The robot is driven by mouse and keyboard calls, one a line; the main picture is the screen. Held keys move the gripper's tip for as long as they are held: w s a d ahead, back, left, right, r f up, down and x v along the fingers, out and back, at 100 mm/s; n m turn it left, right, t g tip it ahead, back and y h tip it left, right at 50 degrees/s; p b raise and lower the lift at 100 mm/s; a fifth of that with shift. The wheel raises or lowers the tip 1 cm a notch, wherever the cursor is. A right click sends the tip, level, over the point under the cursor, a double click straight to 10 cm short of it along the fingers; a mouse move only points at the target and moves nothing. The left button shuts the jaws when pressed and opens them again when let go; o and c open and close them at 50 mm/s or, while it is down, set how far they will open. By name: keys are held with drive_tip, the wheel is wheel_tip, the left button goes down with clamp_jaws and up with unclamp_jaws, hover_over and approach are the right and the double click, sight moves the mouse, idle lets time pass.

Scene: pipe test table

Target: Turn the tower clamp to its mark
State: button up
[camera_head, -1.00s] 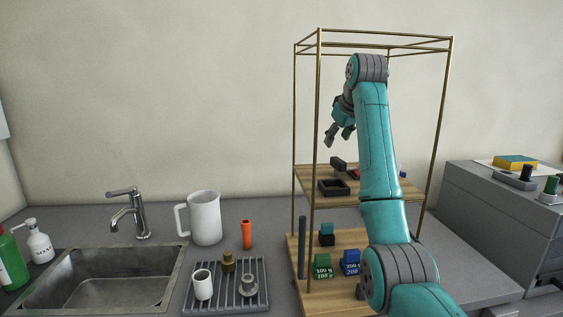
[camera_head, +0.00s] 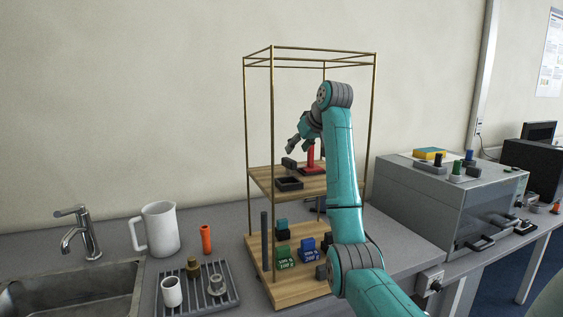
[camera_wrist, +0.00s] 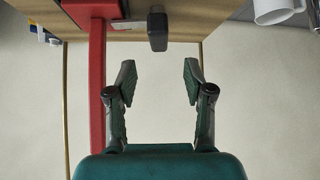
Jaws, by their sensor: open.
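A red tower (camera_head: 311,158) stands on the upper wooden shelf of a brass-framed rack, partly hidden by my arm. Its red post also shows at the left in the wrist view (camera_wrist: 97,85). A dark, rounded block (camera_head: 288,162), which looks like the clamp's handle, is beside the tower; it also shows in the wrist view (camera_wrist: 158,32). My gripper (camera_head: 294,146) is open and empty, just above the dark block in the head view. In the wrist view the block lies beyond the gap between the fingertips (camera_wrist: 158,75), apart from them. I cannot make out a mark.
A dark open tray (camera_head: 289,184) sits on the upper shelf. Labelled weights (camera_head: 285,255) stand on the lower shelf. The brass frame's posts (camera_head: 272,130) surround my gripper's area. A drying rack and white jug (camera_head: 161,230) are to the left; a grey box (camera_head: 430,200) is to the right.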

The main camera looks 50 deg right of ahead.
sight(289, 159)
drive_tip(key=x, duration=0.8)
drive_tip(key=shift+w+d+f, duration=0.1)
drive_tip(key=shift+w+f, duration=0.05)
